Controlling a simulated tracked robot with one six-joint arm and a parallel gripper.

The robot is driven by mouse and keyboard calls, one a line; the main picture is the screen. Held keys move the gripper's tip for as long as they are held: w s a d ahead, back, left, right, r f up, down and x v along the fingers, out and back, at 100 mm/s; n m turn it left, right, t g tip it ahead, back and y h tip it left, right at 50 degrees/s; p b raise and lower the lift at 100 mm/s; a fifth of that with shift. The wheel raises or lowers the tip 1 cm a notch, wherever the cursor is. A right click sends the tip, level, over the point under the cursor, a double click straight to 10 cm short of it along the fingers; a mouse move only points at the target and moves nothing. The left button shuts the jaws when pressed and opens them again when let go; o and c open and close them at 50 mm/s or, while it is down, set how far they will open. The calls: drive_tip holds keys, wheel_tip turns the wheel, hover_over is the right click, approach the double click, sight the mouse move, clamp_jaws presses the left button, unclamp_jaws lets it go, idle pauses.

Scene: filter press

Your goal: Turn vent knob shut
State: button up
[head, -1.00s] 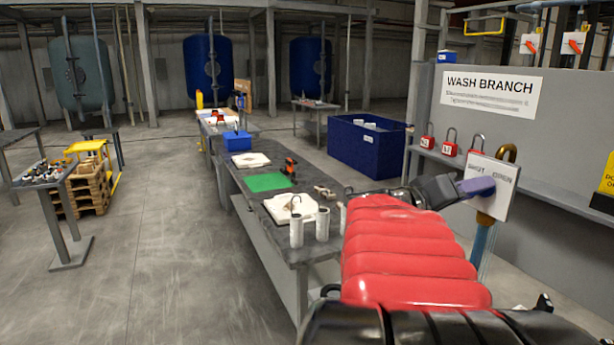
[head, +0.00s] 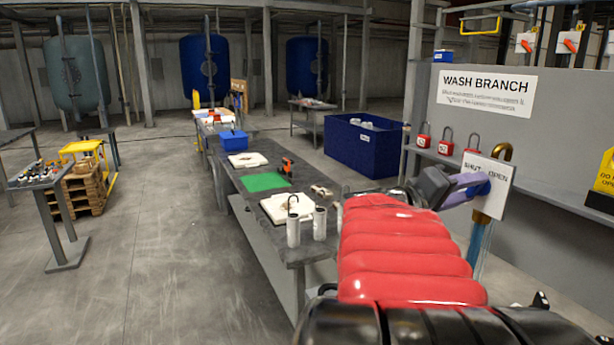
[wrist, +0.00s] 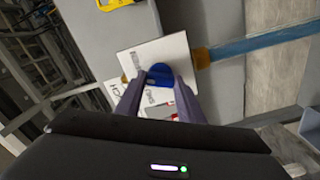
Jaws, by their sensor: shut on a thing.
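The vent knob (wrist: 160,75) is blue and sits on a white plate (wrist: 126,60); the plate also shows in the head view (head: 497,198), with SHUT at its left and OPEN at its right. My gripper (wrist: 158,78) has its two purple fingers on either side of the knob and is shut on it. In the head view my gripper (head: 476,186) reaches the plate from the left, and its fingers hide part of the knob. I cannot read the knob's exact angle against the labels.
A brass pipe bend (head: 505,152) and a blue pipe (head: 478,247) run behind the plate. A long workbench (head: 235,176) with loose items stands to the left.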

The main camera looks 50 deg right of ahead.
drive_tip(key=n, duration=0.7)
drive_tip(key=shift+w+f, duration=0.1)
drive_tip(key=shift+f, duration=0.1)
drive_tip(key=n, duration=0.7)
drive_tip(key=shift+f, duration=0.25)
drive_tip(key=o, duration=1.1)
drive_tip(key=shift+r, duration=0.15)
drive_tip(key=shift+c, duration=0.2)
drive_tip(key=shift+r, duration=0.1)
drive_tip(key=shift+a, duration=0.1)
